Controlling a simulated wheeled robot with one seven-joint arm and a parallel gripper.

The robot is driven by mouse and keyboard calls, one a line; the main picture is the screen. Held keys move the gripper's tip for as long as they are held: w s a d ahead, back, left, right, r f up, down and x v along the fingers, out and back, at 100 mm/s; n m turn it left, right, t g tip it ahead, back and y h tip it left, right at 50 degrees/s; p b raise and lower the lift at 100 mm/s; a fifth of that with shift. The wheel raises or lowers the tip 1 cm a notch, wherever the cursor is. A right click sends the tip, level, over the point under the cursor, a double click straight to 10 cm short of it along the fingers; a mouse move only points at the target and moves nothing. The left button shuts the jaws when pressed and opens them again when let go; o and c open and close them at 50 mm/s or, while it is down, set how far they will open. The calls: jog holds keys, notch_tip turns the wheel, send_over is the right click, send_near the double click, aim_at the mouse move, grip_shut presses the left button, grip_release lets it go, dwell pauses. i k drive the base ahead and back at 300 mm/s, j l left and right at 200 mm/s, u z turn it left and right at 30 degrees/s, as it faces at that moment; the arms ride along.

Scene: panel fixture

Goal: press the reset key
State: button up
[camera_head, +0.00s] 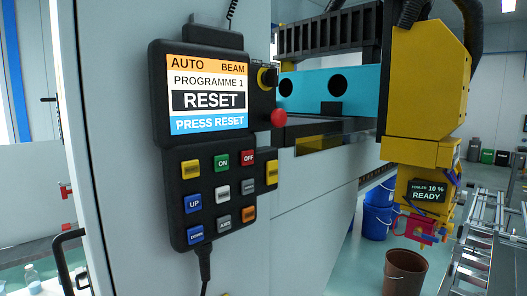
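A black control pendant (206,145) hangs on a light grey cabinet. Its lit screen (207,95) reads AUTO, BEAM, PROGRAMME 1, RESET and PRESS RESET. Below are a green ON key (221,161), a red OFF key (248,158), yellow keys at left (190,170) and right (270,173), a blue UP key (194,203), a blue lower key (196,234), pale keys (222,194) and an orange key (249,214). Several labels are too small to read, so I cannot tell which is the reset key. My gripper is not in view.
A red mushroom knob (278,118) and a dark round switch on yellow (267,77) sit at the pendant's right edge. A cable (204,263) hangs below. A black handle (63,262) projects at lower left. A yellow machine head (427,85) and a brown bucket (404,272) stand right.

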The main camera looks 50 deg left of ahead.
aim_at(190, 169)
jog(key=u, duration=2.45)
